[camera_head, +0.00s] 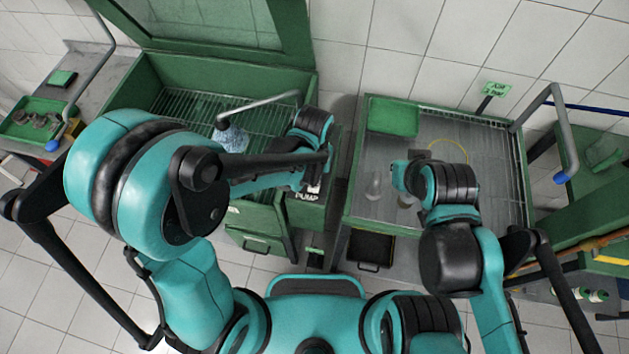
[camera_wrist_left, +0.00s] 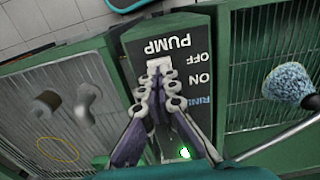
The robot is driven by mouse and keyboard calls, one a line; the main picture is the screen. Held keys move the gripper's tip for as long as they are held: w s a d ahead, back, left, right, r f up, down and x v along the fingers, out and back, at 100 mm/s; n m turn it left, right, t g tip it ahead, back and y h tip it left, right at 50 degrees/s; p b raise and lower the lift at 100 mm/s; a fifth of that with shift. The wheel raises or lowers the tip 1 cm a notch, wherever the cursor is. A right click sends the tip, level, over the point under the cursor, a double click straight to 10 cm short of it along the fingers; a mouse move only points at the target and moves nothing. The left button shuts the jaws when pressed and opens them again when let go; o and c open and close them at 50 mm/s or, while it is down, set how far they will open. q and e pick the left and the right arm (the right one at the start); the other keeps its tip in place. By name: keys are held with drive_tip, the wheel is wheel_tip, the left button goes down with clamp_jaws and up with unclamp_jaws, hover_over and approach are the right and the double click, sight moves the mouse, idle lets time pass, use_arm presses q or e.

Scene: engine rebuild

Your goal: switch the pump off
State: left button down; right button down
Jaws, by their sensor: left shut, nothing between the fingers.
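The pump panel (camera_wrist_left: 215,30) is a dark plate with PUMP, OFF and ON lettering, upside down in the left wrist view. A pale block, seemingly the switch (camera_wrist_left: 158,64), sits level with the OFF lettering. My left gripper (camera_wrist_left: 161,84) is shut and empty, its fingertips over the panel right at that block; I cannot tell whether they touch. A green light (camera_wrist_left: 185,152) glows lower on the panel. In the head view the panel (camera_head: 306,196) is partly hidden by my left arm. My right gripper (camera_head: 399,174) is over the right-hand table; its fingers are not clear.
A green wash basin (camera_head: 180,92) with a grate and raised lid stands left of the panel. A mottled blue-white shape (camera_head: 233,138) hangs at its spout (camera_head: 258,103). The metal table (camera_head: 480,190) to the right carries a green tray (camera_head: 393,116), a yellow ring and small parts.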

use_arm(q)
drive_tip(key=shift+f+b, duration=1)
drive_tip(key=shift+f, duration=0.1)
idle(0.9)
drive_tip(key=shift+r, duration=0.1)
drive_tip(key=shift+r+p, duration=2.7)
drive_tip(key=shift+r, duration=0.8)
drive_tip(key=shift+a+b, duration=0.25)
drive_tip(key=shift+b, duration=0.05)
drive_tip(key=s+a+n+t+b, duration=0.1)
drive_tip(key=s+a+t+b, duration=0.1)
drive_tip(key=a+b, duration=0.4)
drive_tip(key=s+a+n+t+b, duration=0.1)
drive_tip(key=a+t+b, duration=0.4)
drive_tip(key=a, duration=0.5)
drive_tip(key=shift+s+a+r+b, duration=0.25)
drive_tip(key=shift+s+b, duration=0.4)
drive_tip(key=shift+b, duration=0.2)
